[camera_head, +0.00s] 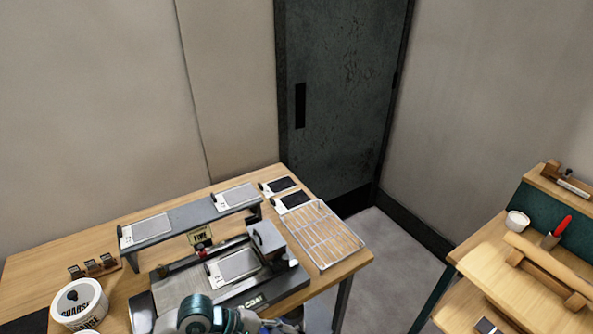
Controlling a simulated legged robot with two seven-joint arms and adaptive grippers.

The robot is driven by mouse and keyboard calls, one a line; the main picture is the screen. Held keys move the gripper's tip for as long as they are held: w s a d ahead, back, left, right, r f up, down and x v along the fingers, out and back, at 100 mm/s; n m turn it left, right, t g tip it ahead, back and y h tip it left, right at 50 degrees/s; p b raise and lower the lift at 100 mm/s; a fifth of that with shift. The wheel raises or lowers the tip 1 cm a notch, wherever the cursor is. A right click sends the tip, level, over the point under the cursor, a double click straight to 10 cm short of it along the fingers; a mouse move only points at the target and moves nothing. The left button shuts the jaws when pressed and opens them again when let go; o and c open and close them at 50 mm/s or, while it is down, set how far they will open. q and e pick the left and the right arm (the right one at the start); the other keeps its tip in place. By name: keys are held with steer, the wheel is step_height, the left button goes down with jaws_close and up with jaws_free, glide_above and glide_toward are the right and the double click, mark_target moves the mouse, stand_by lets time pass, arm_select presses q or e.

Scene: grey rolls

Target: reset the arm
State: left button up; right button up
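Part of one of my arms (203,316) shows at the bottom edge, left of the middle, as a rounded joint in teal and light grey. It is in front of the near edge of the left table and hides part of the machine there. More grey and bluish parts show just to its right, cut off by the picture edge. I cannot tell which arm this is. No gripper fingers can be made out.
The wooden table (325,279) bears a coating machine (268,290), a raised grey shelf (190,220) with sample panels, a wire rack (319,233) and a white tub (79,303). A second bench (487,251) stands at right. Bare floor (385,262) lies between them.

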arm_select(q)
steer(key=s+d+r+n+h, duration=0.2)
steer(key=d+r+n+h, duration=0.45)
steer(key=r+h, duration=0.3)
steer(key=w+a+r+n+t, duration=0.2)
steer(key=a+r+n+t, duration=0.1)
steer(key=n+t, duration=0.45)
steer(key=w+a+r+n+t, duration=0.3)
steer(key=n+t, duration=0.3)
steer(key=n, duration=0.3)
steer(key=w+a+f+n+t+y, duration=0.1)
steer(key=w+a+f+n+y, duration=0.1)
steer(key=a+f+n+y, duration=1)
steer(key=w+a+f+n+t+y, duration=0.15)
steer(key=a+f+n+y, duration=0.45)
steer(key=n, duration=1.1)
steer(key=s+f+n+g+y, duration=0.2)
steer(key=s+f+n+g, duration=0.95)
steer(key=s+f, duration=1.1)
steer(key=s+f+m+g, duration=0.1)
steer(key=s+f, duration=0.1)
steer(key=f, duration=1.2)
steer(key=s+f+m+g, duration=0.1)
steer(key=f+g, duration=0.1)
steer(key=f, duration=1.2)
steer(key=shift+s, duration=0.4)
